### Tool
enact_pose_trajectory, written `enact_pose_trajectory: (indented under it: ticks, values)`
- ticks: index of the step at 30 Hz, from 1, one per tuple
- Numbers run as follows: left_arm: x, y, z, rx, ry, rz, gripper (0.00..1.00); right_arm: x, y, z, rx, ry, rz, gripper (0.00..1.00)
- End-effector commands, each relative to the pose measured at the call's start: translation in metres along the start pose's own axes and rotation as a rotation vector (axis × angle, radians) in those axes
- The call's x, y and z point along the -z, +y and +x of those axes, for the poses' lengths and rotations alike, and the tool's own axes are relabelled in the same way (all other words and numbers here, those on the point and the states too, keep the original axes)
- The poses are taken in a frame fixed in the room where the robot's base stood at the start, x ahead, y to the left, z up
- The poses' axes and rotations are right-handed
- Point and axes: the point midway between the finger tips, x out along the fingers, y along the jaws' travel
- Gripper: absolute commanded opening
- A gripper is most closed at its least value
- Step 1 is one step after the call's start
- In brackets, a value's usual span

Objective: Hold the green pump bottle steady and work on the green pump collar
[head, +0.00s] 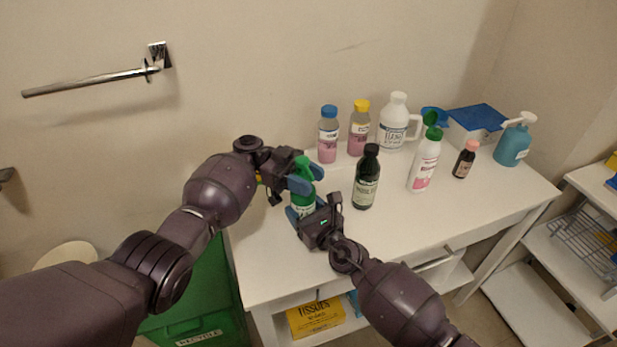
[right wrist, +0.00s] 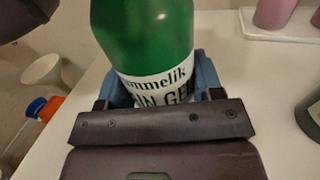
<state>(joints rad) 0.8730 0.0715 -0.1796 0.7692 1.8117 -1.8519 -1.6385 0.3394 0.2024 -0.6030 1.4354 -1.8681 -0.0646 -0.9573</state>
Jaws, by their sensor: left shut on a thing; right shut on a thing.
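The green pump bottle (head: 303,200) stands upright near the left end of the white table. Its label and green body fill the right wrist view (right wrist: 150,45). My left gripper (head: 303,178) is shut around the top of the bottle, at the green pump collar (head: 303,164), which its blue fingers partly hide. My right gripper (head: 304,217) is shut on the lower body of the bottle; its blue fingers (right wrist: 170,85) lie on both sides of the label in the right wrist view. The bottle's top is out of the right wrist view.
A dark green bottle (head: 367,180) stands close to the right. Behind are bottles with blue (head: 328,137) and yellow caps (head: 359,130) and a white jug (head: 396,125). A white bottle (head: 424,162), small brown bottle (head: 465,160) and teal pump bottle (head: 513,143) stand farther right. The table (head: 400,237) is clear in front.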

Motion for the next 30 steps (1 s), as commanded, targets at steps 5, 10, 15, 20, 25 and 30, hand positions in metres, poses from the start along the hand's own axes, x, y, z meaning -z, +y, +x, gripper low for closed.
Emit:
enact_pose_trajectory:
  ticks: [5, 10, 15, 20, 25, 30]
  values:
    - [-0.003, 0.001, 0.0, -0.056, -0.004, -0.005, 0.2, 0.0, 0.001, 0.0, -0.002, -0.001, -0.001, 0.26]
    - [-0.002, 0.001, 0.003, -0.116, -0.002, -0.005, 0.2, 0.0, 0.002, 0.0, -0.002, -0.001, -0.001, 0.26]
    - [-0.002, 0.002, 0.008, -0.176, 0.003, -0.004, 0.2, 0.0, 0.002, 0.0, -0.003, -0.001, -0.002, 0.27]
    - [-0.002, 0.003, 0.01, -0.214, 0.005, -0.003, 0.2, 0.0, 0.003, 0.001, -0.005, -0.001, -0.003, 0.27]
    - [-0.002, 0.003, 0.007, -0.233, 0.004, -0.004, 0.2, 0.0, 0.003, 0.001, -0.006, -0.001, -0.003, 0.27]
    - [-0.002, 0.004, 0.003, -0.24, 0.001, -0.004, 0.2, 0.0, 0.004, 0.001, -0.007, -0.001, -0.003, 0.27]
